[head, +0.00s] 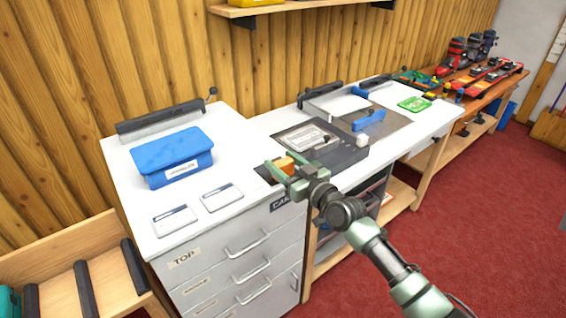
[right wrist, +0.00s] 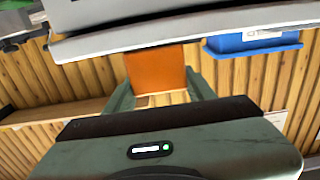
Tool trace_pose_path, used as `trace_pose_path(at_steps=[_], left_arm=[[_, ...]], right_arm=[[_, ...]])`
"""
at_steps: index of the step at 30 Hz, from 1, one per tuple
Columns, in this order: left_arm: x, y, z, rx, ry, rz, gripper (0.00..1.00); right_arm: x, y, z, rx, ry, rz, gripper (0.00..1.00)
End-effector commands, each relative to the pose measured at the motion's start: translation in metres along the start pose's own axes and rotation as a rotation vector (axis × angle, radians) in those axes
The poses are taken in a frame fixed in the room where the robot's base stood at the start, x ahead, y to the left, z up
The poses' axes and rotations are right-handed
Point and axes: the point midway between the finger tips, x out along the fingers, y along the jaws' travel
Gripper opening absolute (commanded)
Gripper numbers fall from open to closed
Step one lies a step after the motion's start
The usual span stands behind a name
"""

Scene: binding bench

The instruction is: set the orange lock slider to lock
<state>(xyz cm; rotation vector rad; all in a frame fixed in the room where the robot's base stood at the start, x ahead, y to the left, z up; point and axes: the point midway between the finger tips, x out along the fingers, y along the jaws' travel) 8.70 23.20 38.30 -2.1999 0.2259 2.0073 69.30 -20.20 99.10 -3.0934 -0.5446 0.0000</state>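The orange lock slider (head: 284,163) is a small block at the left front end of the dark grey binding device (head: 346,155) on the bench. My right gripper (head: 287,174) is at the slider, with one finger on each side of it. In the right wrist view the orange slider (right wrist: 156,68) fills the space between the two fingertips (right wrist: 158,84), which appear to touch its sides. The slider's lower part and any lock mark are hidden by the gripper. My left gripper is in neither view.
A blue box (head: 172,157) and two white cards (head: 222,197) lie on the white drawer cabinet (head: 125,185) to the left. A blue-handled tool (head: 369,121) and a green card (head: 414,104) lie farther right on the bench. A wooden wall stands close behind.

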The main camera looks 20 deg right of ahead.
Motion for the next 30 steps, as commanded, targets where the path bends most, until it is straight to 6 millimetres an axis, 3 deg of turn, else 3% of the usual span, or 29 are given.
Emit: trace_pose_path(at_steps=[5, 13, 23, 24, 26, 30], left_arm=[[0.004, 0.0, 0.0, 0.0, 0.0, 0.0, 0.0], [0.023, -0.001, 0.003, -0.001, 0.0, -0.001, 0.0], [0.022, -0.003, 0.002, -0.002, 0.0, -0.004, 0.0], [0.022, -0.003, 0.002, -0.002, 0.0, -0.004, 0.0], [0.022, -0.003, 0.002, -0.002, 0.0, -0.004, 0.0], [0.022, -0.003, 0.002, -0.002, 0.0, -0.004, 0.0]], right_arm=[[0.004, 0.001, 0.001, -0.001, 0.001, 0.001, 0.0], [0.041, 0.001, 0.001, -0.002, 0.003, 0.001, 0.0], [0.044, 0.001, -0.002, -0.002, 0.003, 0.001, 0.0], [0.044, 0.001, -0.002, -0.001, 0.003, 0.001, 0.63], [0.044, 0.001, -0.002, -0.001, 0.002, 0.001, 0.76], [0.044, 0.0, -0.001, -0.001, 0.001, 0.001, 0.76]])
